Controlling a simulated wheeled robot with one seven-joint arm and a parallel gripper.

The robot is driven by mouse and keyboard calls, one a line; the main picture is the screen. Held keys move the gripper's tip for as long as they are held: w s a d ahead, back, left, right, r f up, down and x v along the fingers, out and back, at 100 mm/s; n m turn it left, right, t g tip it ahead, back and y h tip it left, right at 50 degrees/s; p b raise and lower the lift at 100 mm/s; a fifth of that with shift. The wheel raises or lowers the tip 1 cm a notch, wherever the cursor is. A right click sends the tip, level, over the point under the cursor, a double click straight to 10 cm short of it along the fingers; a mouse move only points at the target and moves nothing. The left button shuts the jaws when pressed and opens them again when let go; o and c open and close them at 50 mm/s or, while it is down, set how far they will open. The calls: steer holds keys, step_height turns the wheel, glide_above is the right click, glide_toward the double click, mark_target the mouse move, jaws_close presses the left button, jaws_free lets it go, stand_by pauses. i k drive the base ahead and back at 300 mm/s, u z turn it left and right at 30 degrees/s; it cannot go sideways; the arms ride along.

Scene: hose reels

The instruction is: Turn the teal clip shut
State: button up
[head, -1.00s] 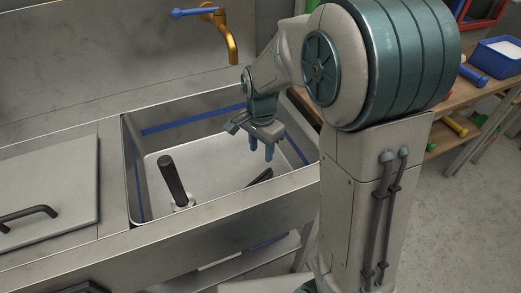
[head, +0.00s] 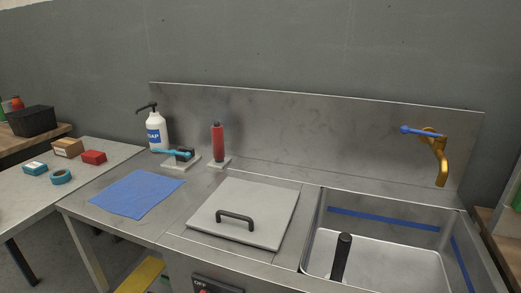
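A teal bar-shaped part (head: 172,153), which looks like the teal clip, lies about level across a small dark block (head: 184,154) on a pale base plate (head: 182,163). It is on the steel counter near the back wall, and its left end sticks out past the block. Whether it is open or shut is too small to tell. My gripper is not in view now.
A soap bottle (head: 156,132) and a red cylinder (head: 218,144) on a plate flank the clip. A blue cloth (head: 136,193) lies in front. A lidded panel (head: 244,212), a sink (head: 385,262) with a black upright handle (head: 341,258), and a brass tap (head: 440,160) are to the right.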

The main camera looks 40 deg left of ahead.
mark_target(171, 152)
steer(key=u, duration=3.1)
steer(key=k, duration=0.95)
steer(key=z, duration=0.8)
steer(key=i, duration=1)
